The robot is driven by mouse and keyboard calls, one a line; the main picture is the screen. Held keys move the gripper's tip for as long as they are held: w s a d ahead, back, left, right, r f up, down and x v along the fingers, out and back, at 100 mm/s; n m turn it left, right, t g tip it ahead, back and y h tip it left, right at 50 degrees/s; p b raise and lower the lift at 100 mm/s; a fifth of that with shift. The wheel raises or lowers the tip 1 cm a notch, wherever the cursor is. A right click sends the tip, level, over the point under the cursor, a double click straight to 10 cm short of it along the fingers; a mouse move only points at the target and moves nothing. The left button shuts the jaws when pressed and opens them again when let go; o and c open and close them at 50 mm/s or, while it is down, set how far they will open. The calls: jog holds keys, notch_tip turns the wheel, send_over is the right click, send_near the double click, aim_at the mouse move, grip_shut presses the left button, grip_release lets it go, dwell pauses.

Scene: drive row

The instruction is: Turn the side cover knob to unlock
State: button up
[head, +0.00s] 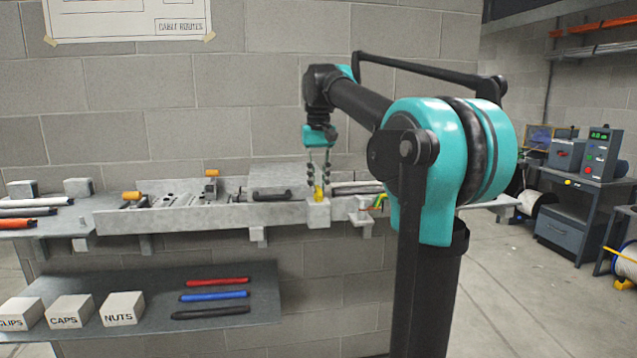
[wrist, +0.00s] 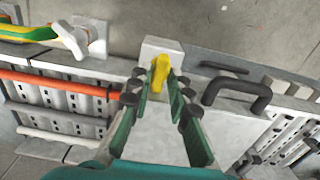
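The side cover knob (wrist: 160,72) is a small yellow grip on a pale grey block, slightly tilted in the wrist view. In the head view the knob (head: 319,193) sits on top of the pale block (head: 318,214) at the front of the wall-mounted tray. My gripper (head: 319,179) points down over it, one finger on each side. In the wrist view the fingertips of my gripper (wrist: 161,80) straddle the knob, with narrow gaps seeming to remain. The fingers are apart and partly hide the block. The cover (wrist: 158,125) is a plain pale panel between the fingers.
A black handle (wrist: 237,93) stands close to the right of the fingers. An orange cable (wrist: 62,84) and a green-yellow cable (wrist: 28,33) lie to the left. In the head view, a lower shelf (head: 150,335) holds labelled boxes and coloured rods.

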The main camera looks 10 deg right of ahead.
grip_shut()
jog(key=shift+n, duration=0.3)
jog(key=n, duration=0.3)
jog(key=shift+n, duration=0.3)
jog(key=n, duration=1.3)
jog(key=shift+n, duration=0.3)
jog(key=shift+o, duration=2.3)
grip_release()
